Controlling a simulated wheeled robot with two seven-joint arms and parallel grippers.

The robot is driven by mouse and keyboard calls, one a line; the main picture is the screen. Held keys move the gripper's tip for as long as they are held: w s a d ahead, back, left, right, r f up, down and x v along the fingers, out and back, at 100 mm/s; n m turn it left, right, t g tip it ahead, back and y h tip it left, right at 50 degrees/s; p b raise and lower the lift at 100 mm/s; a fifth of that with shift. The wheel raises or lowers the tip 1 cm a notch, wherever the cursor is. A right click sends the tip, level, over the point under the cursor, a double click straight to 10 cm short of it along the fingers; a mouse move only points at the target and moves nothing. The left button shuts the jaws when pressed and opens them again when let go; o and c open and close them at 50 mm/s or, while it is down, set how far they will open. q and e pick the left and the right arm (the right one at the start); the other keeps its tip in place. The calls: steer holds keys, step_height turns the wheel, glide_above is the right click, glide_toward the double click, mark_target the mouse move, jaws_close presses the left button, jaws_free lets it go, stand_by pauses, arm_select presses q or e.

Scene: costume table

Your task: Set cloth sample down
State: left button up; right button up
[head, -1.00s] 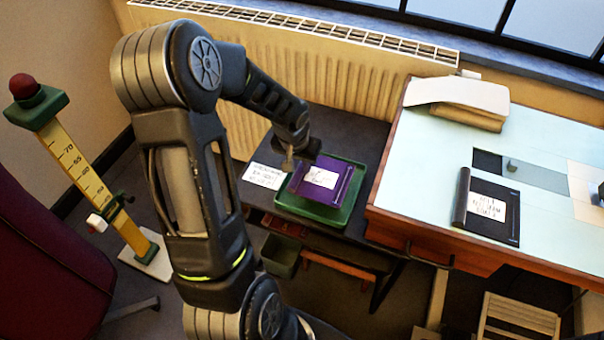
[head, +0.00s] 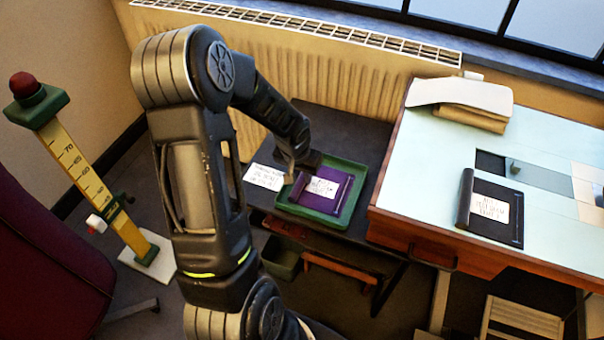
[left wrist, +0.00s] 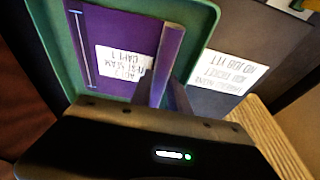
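The purple cloth sample (head: 327,200), with a white written label, lies flat inside the green tray (head: 343,221) on the dark side table. My left gripper (head: 292,174) is at the sample's left edge in the head view. In the left wrist view the gripper (left wrist: 170,92) has its fingers close together at the raised purple edge strip of the cloth sample (left wrist: 105,28), and looks shut on it. The fingertips are partly hidden. The tray also shows in the left wrist view (left wrist: 203,18). My right gripper is not in view.
A white written card (head: 265,176) lies left of the tray. The pale-topped desk (head: 415,190) stands to the right, with a black sample (head: 493,212) and folded cloth (head: 460,103) on it. A radiator (head: 340,92) is behind. A yellow measuring stand (head: 95,180) is at left.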

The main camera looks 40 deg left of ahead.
arm_select(q)
steer(key=shift+o, duration=0.7)
steer(key=shift+r+p, duration=0.3)
steer(key=shift+r, duration=0.2)
steer(key=p+v, duration=0.1)
steer(key=v, duration=1)
steer(key=shift+s+p, duration=0.2)
steer(key=shift+p, duration=0.2)
steer(key=shift+s+r, duration=0.1)
